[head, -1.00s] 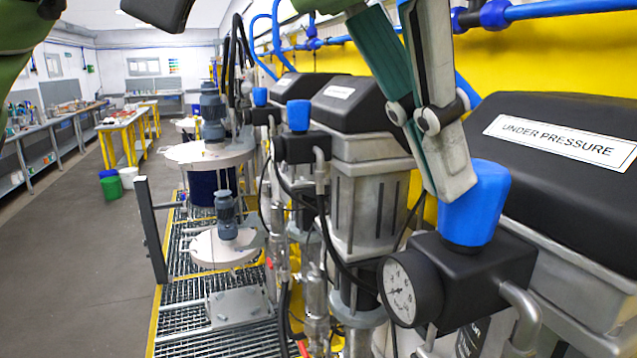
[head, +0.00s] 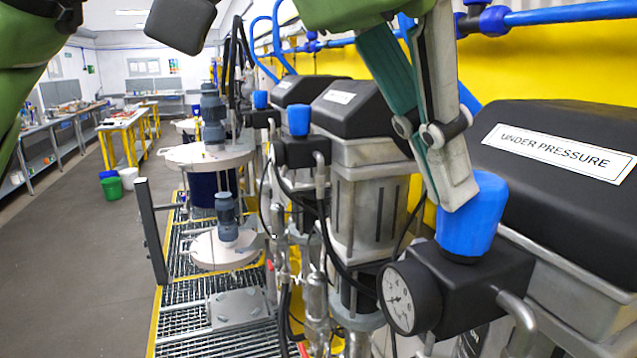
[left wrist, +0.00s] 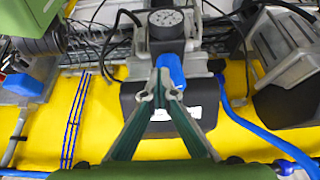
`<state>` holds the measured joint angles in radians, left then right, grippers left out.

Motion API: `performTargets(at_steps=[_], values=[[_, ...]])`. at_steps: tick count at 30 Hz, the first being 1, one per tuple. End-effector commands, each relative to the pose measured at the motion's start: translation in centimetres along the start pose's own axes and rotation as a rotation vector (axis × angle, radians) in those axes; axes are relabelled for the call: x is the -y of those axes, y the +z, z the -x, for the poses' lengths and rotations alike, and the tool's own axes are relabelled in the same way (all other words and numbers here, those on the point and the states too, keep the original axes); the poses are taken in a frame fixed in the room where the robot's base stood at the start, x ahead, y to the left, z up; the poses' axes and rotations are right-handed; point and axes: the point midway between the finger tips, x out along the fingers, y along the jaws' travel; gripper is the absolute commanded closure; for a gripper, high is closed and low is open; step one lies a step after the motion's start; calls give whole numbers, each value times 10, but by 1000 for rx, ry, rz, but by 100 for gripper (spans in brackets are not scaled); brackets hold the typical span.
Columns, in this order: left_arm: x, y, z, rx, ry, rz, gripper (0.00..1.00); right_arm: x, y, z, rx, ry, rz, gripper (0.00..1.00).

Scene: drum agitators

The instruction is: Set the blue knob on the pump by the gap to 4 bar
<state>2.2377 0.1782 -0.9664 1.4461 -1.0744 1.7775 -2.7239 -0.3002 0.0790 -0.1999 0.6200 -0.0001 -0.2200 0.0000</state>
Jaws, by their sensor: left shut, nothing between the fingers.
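The nearest pump (head: 560,110), a black-topped unit labelled "UNDER PRESSURE", stands at the right of the head view. Its blue knob (head: 472,214) sits on a black regulator block, with a round white gauge (head: 400,298) on the front. The gauge also shows at the top of the left wrist view (left wrist: 166,18); its reading is too small to make out. My left gripper (head: 456,196) is shut and empty, its tips at the upper side of this knob; I cannot tell whether they touch. In the left wrist view the tips (left wrist: 160,84) overlap the knob (left wrist: 171,68). My right gripper is out of view.
Other pumps with blue knobs (head: 298,120) line the wall to the left. Blue pipe (head: 570,10) runs along the yellow wall. Agitators (head: 226,245) stand over the floor grating.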

Motion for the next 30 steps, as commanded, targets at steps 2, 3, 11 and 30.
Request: performTargets(at_steps=[2, 3, 11, 30], values=[[0, -1, 0, -1, 0, 0, 100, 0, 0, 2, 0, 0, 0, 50], [1, -2, 0, -1, 0, 0, 100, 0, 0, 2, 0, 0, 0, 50], [2, -3, -2, -2, 0, 1, 100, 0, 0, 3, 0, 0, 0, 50], [15, 0, -1, 0, 0, 2, 100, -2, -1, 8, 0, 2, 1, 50]])
